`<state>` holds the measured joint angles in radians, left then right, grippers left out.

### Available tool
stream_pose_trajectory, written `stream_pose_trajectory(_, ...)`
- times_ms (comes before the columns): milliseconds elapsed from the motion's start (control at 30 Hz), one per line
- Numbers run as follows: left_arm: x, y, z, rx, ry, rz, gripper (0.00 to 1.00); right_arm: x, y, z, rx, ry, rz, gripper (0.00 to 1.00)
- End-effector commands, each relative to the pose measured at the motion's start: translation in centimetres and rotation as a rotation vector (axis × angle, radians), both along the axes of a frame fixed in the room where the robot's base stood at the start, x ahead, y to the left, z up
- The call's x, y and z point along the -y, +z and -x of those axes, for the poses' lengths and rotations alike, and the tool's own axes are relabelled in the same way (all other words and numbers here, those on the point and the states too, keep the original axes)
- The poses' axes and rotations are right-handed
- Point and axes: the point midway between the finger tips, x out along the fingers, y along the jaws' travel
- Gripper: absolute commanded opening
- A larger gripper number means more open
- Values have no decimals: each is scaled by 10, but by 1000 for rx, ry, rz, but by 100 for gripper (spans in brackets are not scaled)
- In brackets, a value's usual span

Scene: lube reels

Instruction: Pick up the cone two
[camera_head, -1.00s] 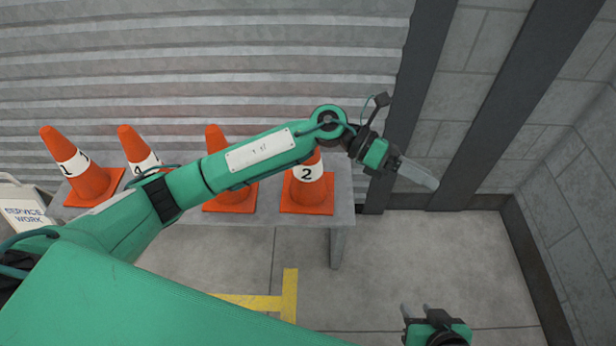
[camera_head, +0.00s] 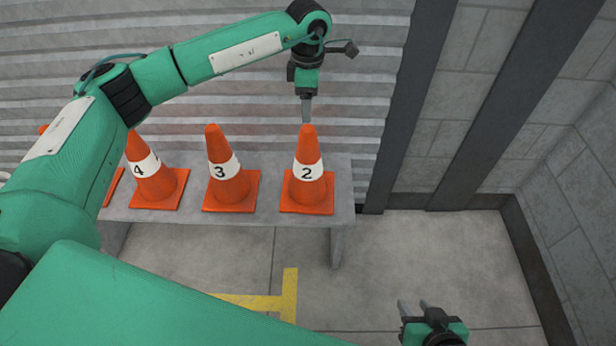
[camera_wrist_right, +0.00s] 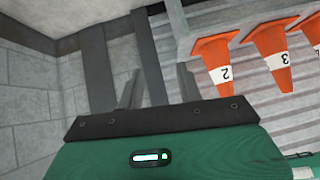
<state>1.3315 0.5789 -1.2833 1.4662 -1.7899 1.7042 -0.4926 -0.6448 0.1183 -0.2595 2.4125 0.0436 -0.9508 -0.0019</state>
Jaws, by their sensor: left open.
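Cone two (camera_head: 307,182) is an orange cone with a white band marked 2. It stands upright at the right end of a grey bench (camera_head: 342,200). Cone two also shows at the upper right of the right wrist view (camera_wrist_right: 215,56). My left gripper (camera_head: 306,118) points down directly above the tip of cone two. It is open, with its fingers seen edge-on close to the tip; whether they touch it I cannot tell. My right gripper (camera_head: 412,308) is low at the bottom, away from the bench, with its two fingers apart and nothing between them; they also show in the right wrist view (camera_wrist_right: 160,92).
Cone three (camera_head: 229,182) and cone four (camera_head: 152,180) stand to the left on the bench. Another cone further left is mostly hidden behind my left arm. A ribbed shutter is behind the bench. Floor to the right is clear up to the wall.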

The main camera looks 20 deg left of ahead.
Motion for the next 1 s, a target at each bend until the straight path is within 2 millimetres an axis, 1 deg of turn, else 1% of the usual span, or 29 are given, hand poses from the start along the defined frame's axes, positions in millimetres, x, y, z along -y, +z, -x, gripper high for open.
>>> stream_pose_trajectory(33, 0, -12, 0, -2, 0, 1, 67, -2, -2, 0, 9, 3, -6, 36)
stream_pose_trajectory(100, 0, -24, 1, -3, 0, 2, 67, -4, -2, -2, 24, 4, -14, 36)
stream_pose_trajectory(200, 0, -37, 0, -1, 0, 2, 67, -7, -1, -3, 40, 7, -23, 36)
stream_pose_trajectory(367, 1, -47, 0, -1, -1, 3, 67, -9, -1, -4, 53, 8, -30, 36)
stream_pose_trajectory(467, 1, -59, 0, -1, -1, 3, 67, -11, -2, -5, 68, 10, -38, 36)
stream_pose_trajectory(600, 0, -81, 0, -1, -1, 3, 67, -17, -2, -7, 103, 14, -58, 36)
stream_pose_trajectory(700, 0, -91, 0, -1, 0, 4, 67, -20, -1, -7, 119, 16, -68, 36)
stream_pose_trajectory(800, 0, -96, 0, -1, 0, 4, 67, -21, 0, -8, 127, 16, -72, 36)
stream_pose_trajectory(1000, 0, -96, 0, 0, 0, 4, 67, -21, 0, -8, 128, 17, -72, 36)
